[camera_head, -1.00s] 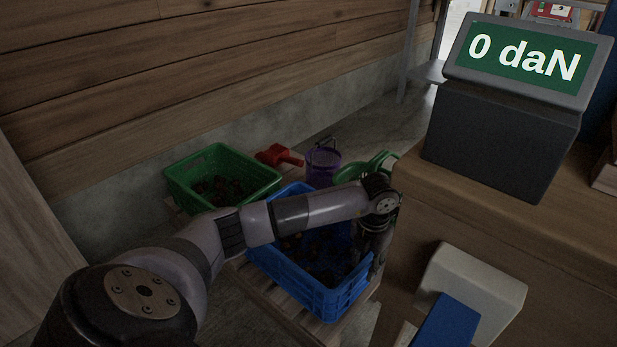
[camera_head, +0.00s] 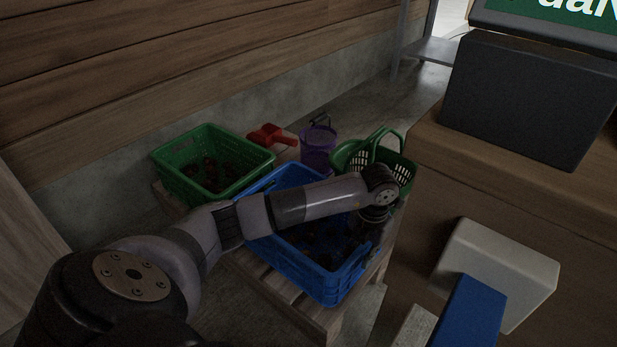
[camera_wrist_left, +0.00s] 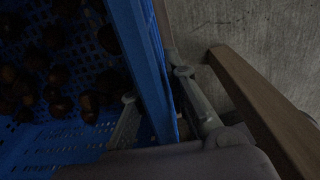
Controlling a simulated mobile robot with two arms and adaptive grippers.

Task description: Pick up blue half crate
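The blue half crate (camera_head: 306,277) stands on a wooden pallet in the head view, with dark chestnuts inside. My left arm reaches over it from the left. My left gripper (camera_head: 368,240) points down at the crate's right side; its fingertips are hard to make out there. In the left wrist view, the crate's blue wall (camera_wrist_left: 147,60) runs between the two fingers of the left gripper (camera_wrist_left: 156,86). One finger is on the chestnut side and the other outside. The fingers look apart, with a small gap beside the wall. My right gripper is in neither view.
A green crate (camera_head: 228,190) with chestnuts stands behind the blue one. A red scoop (camera_head: 270,136), a purple bucket (camera_head: 318,142) and a green basket (camera_head: 398,172) are behind too. The wooden counter (camera_head: 455,185) with white and blue blocks is close on the right.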

